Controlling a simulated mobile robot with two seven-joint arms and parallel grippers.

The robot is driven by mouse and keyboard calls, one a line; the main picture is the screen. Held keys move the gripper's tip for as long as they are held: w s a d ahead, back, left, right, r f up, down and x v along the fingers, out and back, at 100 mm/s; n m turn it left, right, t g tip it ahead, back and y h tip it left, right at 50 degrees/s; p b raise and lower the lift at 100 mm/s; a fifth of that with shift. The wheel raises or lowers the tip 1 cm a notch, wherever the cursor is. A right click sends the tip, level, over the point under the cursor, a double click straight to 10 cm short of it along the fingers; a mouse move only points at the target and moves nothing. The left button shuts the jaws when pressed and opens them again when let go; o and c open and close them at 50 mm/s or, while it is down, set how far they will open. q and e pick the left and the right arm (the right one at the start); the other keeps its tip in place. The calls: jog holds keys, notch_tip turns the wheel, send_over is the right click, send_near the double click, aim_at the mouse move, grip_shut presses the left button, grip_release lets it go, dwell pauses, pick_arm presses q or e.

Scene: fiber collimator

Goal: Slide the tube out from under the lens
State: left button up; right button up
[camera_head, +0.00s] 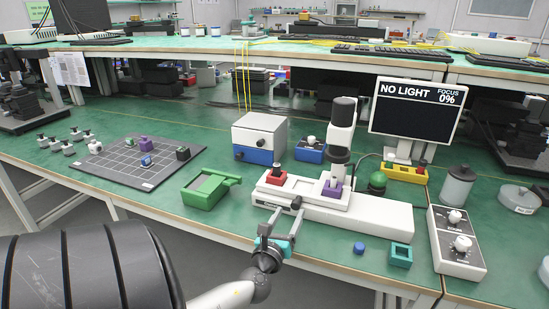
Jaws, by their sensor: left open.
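A purple tube holder (332,189) sits on the white stage base (375,215), directly under the black lens (339,162) of the upright microscope-like column. Whether a separate tube stands in it is too small to tell. A red block (270,180) sits on the same base to the left. A dark knob or handle (296,203) projects from the base's front edge. My left gripper (280,226) is open in front of the base, with its fingers close to this handle. Whether they touch it I cannot tell. My right gripper is out of view.
A monitor (416,108) reads "NO LIGHT, FOCUS 0%". A green tray (205,190) and a gridded dark mat (135,160) lie left. A two-knob control box (457,243), teal square ring (400,255) and blue cap (359,248) are right and in front.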

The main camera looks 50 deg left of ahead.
pick_arm(q)
jog(key=v, duration=1.2)
jog(key=shift+s, duration=0.25)
jog(key=s+d+f+n+g+h, duration=0.1)
jog(key=s+f+n+g, duration=0.15)
jog(key=f, duration=0.55)
jog(key=s+d+f+n+g+h, duration=0.15)
jog(key=f+n, duration=0.25)
jog(key=f, duration=0.4)
jog(key=s+f+n+g+h, duration=0.1)
jog(key=s+f+n+g, duration=0.2)
jog(key=f, duration=0.5)
jog(key=s+d+f+n+g+h, duration=0.5)
jog(key=s+d+f+n+g, duration=0.1)
jog(key=s+d+f+n, duration=0.7)
notch_tip(320, 180, down, 4)
jog(key=n, duration=0.2)
jog(key=shift+s+d+n+h, duration=0.3)
jog(key=shift+s+n+h, duration=0.05)
jog(key=shift+s, duration=0.05)
jog(key=shift+c, duration=0.8)
jog(key=shift+s+a, duration=0.1)
jog(key=shift+s, duration=0.05)
jog(key=shift+c, duration=0.3)
